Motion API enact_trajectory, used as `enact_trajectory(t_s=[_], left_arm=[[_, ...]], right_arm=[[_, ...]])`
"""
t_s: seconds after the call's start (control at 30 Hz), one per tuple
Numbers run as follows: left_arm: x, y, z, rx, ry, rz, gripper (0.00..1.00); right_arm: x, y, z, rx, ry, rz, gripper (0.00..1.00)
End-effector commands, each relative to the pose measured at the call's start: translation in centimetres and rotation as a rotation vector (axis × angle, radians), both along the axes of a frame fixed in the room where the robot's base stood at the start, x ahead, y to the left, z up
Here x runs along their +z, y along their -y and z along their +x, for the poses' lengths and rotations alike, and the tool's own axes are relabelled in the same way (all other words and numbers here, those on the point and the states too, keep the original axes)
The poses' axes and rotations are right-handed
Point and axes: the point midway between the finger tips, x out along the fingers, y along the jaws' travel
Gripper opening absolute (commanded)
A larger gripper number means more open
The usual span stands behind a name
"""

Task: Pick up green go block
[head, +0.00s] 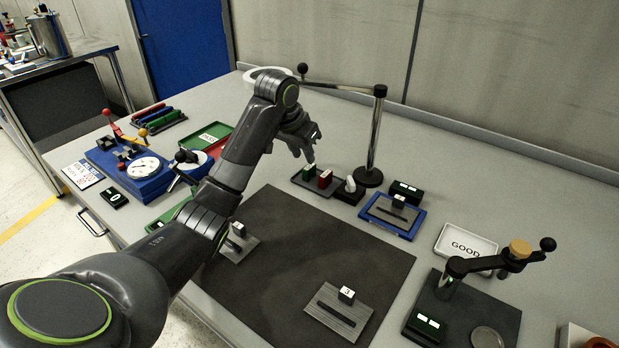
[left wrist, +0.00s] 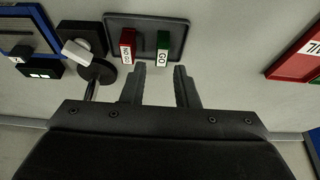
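The green go block (left wrist: 162,47) stands in a small dark tray (left wrist: 146,20), beside a red no-go block (left wrist: 128,46). In the head view the green block (head: 309,172) is on the left of the tray and the red block (head: 324,179) is on the right. My left gripper (left wrist: 160,72) is open and empty, its fingertips just short of the two blocks in the left wrist view. In the head view the left gripper (head: 311,155) is above and close to the green block. My right gripper is in neither view.
A chrome post (head: 376,135) on a round black base stands right of the tray. A white object on a black block (head: 350,190) sits beside the tray. A blue tray (head: 391,216) lies further right. A green tray (head: 212,137) lies left. A dark mat (head: 300,255) covers the front.

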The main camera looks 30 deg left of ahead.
Motion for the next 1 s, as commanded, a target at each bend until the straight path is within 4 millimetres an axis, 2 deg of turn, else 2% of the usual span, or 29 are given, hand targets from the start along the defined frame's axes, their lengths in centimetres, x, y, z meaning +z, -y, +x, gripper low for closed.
enact_trajectory(t_s=[0.1, 0.27, 0.6, 0.87, 0.9, 1.0], left_arm=[[-1.3, 0.1, 0.6, 0.0, -0.001, -0.001, 0.27], [-2.3, 0.1, 0.9, 0.0, -0.001, 0.0, 0.27], [-6.5, 0.0, 2.3, 0.0, -0.001, 0.0, 0.27], [-6.8, 0.0, 2.5, -0.001, 0.001, 0.001, 0.27], [-6.8, 0.0, 2.5, -0.001, 0.001, 0.001, 0.26], [-6.8, 0.0, 2.5, -0.001, 0.001, 0.001, 0.13]], right_arm=[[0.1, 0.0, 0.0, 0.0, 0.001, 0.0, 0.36], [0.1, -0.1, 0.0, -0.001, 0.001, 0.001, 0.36], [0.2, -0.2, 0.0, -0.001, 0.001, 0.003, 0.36], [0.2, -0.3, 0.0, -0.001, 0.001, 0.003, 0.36], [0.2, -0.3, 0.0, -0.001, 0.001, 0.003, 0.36], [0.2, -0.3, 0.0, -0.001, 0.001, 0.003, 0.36]])
